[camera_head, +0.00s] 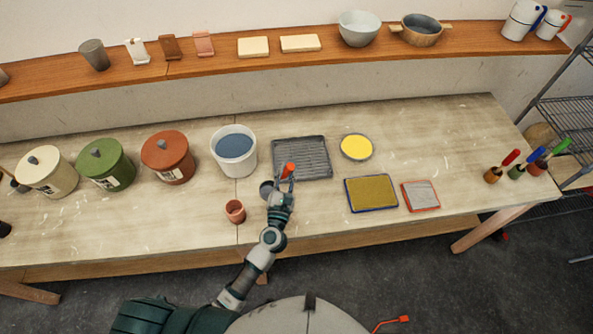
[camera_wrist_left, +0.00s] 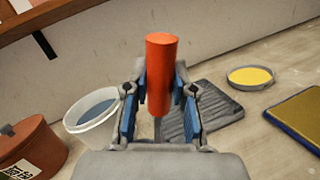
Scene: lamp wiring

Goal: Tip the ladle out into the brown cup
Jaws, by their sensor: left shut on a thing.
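My left gripper (camera_head: 286,182) is shut on the orange handle of the ladle (camera_head: 288,170); the handle stands upright between the fingers (camera_wrist_left: 160,100) in the left wrist view (camera_wrist_left: 161,65). The ladle's dark grey bowl (camera_head: 266,188) shows just left of the gripper, over the table's front half. The brown cup (camera_head: 235,211) stands upright on the table to the left of the bowl and nearer the front edge, apart from it. What the ladle holds cannot be made out. My right gripper is not in view.
A white bucket of blue-grey liquid (camera_head: 234,154) stands behind the cup. A dark ribbed tray (camera_head: 301,158) lies behind the gripper. A yellow dish (camera_head: 357,147) and two flat pads lie to the right. Lidded canisters, including a rust-coloured one (camera_head: 168,157), stand at left.

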